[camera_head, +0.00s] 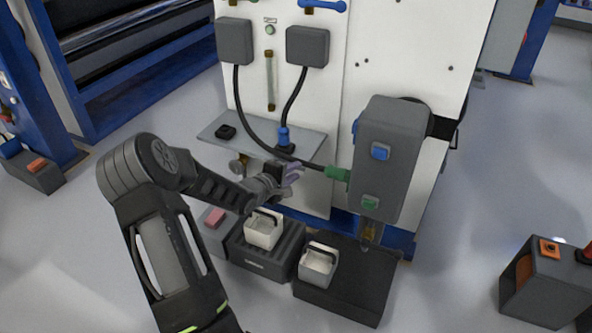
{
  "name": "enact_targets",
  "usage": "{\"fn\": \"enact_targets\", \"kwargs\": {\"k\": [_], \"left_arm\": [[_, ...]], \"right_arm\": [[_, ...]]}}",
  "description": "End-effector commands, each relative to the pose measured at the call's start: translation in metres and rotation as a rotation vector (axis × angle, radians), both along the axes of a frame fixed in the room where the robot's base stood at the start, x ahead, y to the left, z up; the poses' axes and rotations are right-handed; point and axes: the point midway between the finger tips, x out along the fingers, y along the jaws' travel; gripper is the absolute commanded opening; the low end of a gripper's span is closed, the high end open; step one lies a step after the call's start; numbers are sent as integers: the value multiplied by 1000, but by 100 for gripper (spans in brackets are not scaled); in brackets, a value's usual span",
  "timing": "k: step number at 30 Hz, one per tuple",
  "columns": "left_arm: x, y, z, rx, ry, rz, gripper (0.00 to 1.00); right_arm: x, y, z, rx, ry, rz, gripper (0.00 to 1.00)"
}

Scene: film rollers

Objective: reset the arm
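My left arm (190,175) comes in from the lower left and reaches toward the white machine. My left gripper (293,174) is in front of the machine, just below the small grey shelf (240,135). Its pale fingers look slightly apart, with nothing visible between them. My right arm and gripper are not in view.
Below the gripper, one white handled container (263,231) sits in a dark crate (262,262). Another white container (318,265) stands on a black base (345,290). A blue plug (283,137) with a black cable stands on the shelf.

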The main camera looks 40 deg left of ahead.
Motion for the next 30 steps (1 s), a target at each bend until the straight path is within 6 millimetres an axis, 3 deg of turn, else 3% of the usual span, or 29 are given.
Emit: {"fn": "enact_targets", "kwargs": {"k": [11, 16, 19, 21, 23, 27, 30], "left_arm": [[0, 0, 0, 13, 2, -5, 24], [-1, 2, -3, 147, 41, -45, 24], [-12, 1, -20, 265, 115, -71, 24], [-31, -6, -51, 332, 212, -99, 24], [-42, -36, -78, 377, 304, -171, 24], [-62, -139, -130, 439, 473, -426, 24], [-84, -217, -151, 461, 555, -627, 24]], "right_arm": [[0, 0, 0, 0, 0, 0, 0], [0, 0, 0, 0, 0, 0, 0], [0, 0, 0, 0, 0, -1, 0], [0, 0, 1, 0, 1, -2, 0], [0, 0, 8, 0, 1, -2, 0], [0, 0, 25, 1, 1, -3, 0], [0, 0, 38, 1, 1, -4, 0]]}}
